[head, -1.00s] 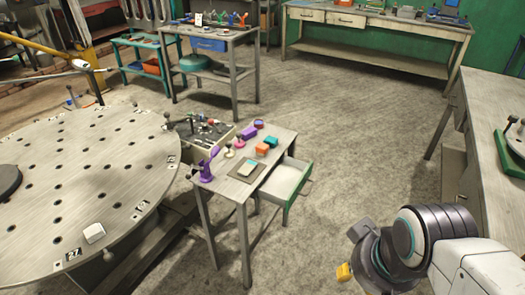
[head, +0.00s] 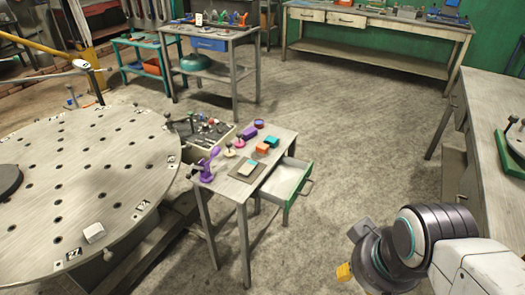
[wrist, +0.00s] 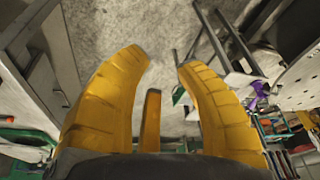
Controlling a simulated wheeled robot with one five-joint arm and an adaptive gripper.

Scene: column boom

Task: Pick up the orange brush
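A small orange object (head: 262,148) lies on the narrow wooden table in the head view. It is too small to tell whether it is a brush. My gripper (wrist: 163,62) is open and empty in the wrist view, its yellow fingers spread over the floor. In the head view only a yellow bit of my gripper (head: 344,272) shows, at the lower right. It is well apart from the table and nearer the camera. I cannot make out the orange object in the wrist view.
The narrow table (head: 282,139) also bears purple and teal things and has an open green-fronted drawer (head: 290,178). A large round perforated table (head: 80,165) stands left. A bench (head: 485,110) stands right. The floor between (head: 370,140) is clear.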

